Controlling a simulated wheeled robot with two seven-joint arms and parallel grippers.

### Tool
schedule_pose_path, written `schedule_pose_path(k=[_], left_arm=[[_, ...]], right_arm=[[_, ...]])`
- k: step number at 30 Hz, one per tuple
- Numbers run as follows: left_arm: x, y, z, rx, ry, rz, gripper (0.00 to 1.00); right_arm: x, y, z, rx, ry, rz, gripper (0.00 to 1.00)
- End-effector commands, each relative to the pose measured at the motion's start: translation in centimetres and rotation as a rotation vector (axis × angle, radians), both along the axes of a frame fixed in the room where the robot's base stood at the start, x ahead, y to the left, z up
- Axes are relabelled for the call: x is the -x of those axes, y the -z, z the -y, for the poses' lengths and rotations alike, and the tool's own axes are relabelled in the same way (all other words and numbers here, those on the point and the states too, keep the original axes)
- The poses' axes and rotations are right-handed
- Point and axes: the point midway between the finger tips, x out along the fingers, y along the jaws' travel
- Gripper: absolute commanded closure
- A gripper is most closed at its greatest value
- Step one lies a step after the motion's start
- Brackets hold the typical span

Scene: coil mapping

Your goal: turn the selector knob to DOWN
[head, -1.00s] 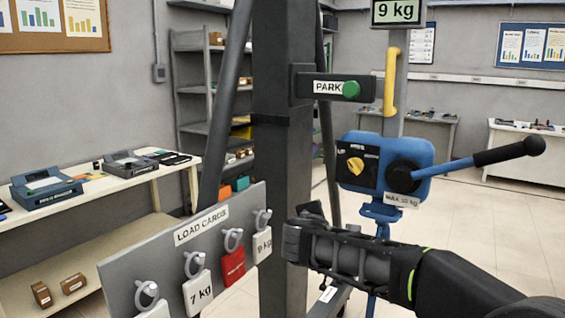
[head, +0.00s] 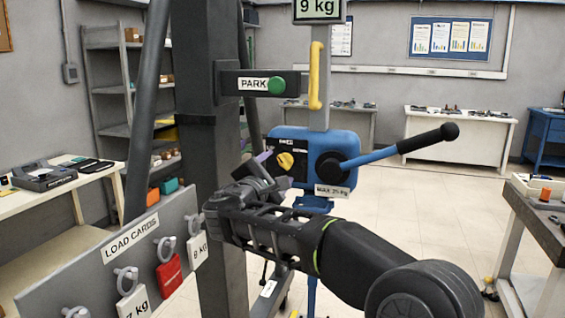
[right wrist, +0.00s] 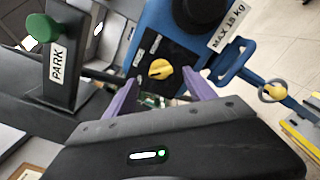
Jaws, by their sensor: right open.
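The yellow selector knob (head: 285,161) sits on a black plate at the left of the blue hoist body (head: 345,143). In the right wrist view the knob (right wrist: 160,69) shows between and beyond the fingertips, with small labels beside it that I cannot read. My right gripper (head: 271,170) is open, its purple fingers pointing at the plate from the front left. In the right wrist view the fingers of the right gripper (right wrist: 162,84) are spread with nothing between them; contact with the knob is not visible. My left gripper is not in view.
A blue lever (head: 400,148) with a black grip sticks out right of the hoist. A PARK bracket (head: 250,84) with a green button and a yellow handle (head: 316,75) are above. A grey post (head: 205,150) and the load cards board (head: 105,262) stand left.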

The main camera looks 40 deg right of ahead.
Motion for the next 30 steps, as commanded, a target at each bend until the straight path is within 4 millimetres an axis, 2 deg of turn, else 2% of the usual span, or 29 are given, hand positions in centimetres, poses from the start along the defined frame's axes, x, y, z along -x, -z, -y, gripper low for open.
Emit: schedule_pose_path(k=[3,9,20,30], left_arm=[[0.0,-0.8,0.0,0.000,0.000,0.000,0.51],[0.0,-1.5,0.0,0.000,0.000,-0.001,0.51],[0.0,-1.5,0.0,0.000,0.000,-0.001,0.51],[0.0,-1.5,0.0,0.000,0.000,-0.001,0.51]], right_arm=[[-1.1,-0.2,1.7,-0.001,0.003,-0.002,0.36],[-2.6,-0.1,3.8,0.000,0.001,-0.001,0.36],[-3.0,0.0,4.3,-0.001,-0.001,0.000,0.36],[-3.0,0.0,4.3,-0.001,-0.001,0.000,0.63]])
